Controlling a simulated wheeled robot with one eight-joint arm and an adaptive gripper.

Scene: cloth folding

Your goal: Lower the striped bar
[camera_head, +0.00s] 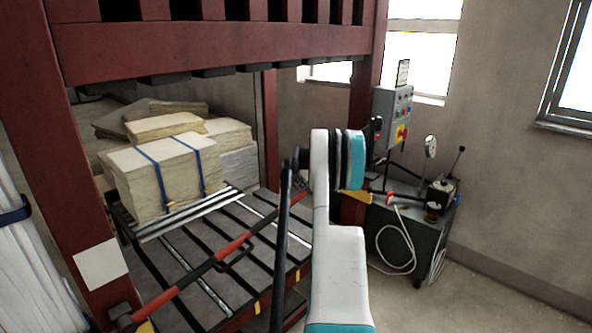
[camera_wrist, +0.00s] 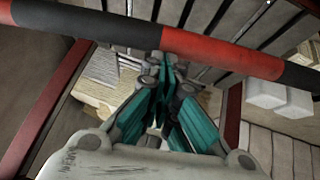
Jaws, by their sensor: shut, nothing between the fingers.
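The striped bar (camera_head: 232,247), in red and black sections, slants across the front of the red press frame, low over the slatted bed. Its left end is lower in the picture, near a pivot on the left post. In the wrist view the bar (camera_wrist: 228,54) crosses the top of the picture. My gripper (camera_wrist: 172,60) has its teal fingers closed with nothing held. Its tips overlap the bar's edge in that view; I cannot tell whether they touch it. In the head view my white and teal arm stands before the bar's right end, and I cannot make out the fingers.
A strapped stack of cloth (camera_head: 165,175) sits on the slatted bed (camera_head: 215,265), with more stacks behind. A control box (camera_head: 392,118) is mounted by the right post, above a grey cabinet (camera_head: 400,235) with levers and a hose. Floor at the right is clear.

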